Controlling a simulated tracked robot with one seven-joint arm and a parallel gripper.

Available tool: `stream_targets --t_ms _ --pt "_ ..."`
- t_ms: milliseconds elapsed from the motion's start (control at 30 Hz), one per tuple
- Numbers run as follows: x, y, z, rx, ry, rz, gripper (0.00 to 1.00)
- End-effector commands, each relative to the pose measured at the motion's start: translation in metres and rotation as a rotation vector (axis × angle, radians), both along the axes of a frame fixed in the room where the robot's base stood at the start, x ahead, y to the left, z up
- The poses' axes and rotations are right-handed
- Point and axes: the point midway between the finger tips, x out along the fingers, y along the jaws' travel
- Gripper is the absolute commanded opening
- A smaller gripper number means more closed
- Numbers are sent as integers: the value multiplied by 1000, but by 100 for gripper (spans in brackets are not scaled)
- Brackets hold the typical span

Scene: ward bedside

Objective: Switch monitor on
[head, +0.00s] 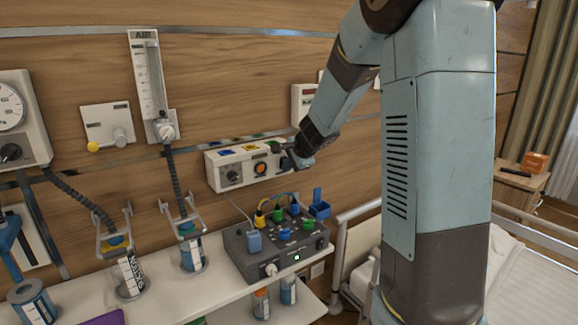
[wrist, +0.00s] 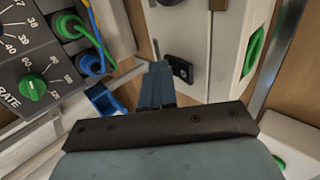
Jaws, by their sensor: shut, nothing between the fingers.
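My gripper (head: 297,160) is at the right end of a white wall-mounted box (head: 222,175) in the head view. In the wrist view my shut, empty gripper (wrist: 156,66) points at this white box (wrist: 230,48), close beside a small black switch-like part (wrist: 181,69). I cannot tell whether they touch. The box carries a dark knob (head: 234,176), an orange-centred knob (head: 260,168) and coloured labels; my gripper hides part of its right end. A dark grey control unit (head: 240,248) stands on the shelf below, with coloured plugs, green knobs and a small green light (head: 297,257).
A white shelf (head: 215,290) holds the grey unit and clear jars (head: 192,255). Cables (wrist: 92,25) run from the unit. A bed rail (head: 350,212) is at the right.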

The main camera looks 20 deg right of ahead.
Motion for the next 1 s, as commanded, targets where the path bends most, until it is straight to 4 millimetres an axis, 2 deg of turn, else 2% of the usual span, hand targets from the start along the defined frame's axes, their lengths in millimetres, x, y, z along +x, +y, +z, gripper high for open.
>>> stream_targets --t_ms 267,733,1000 --pt "0 2 -3 1 5 3 0" --pt "2 3 18 1 -6 5 0" --pt "-5 2 17 1 -4 6 0"
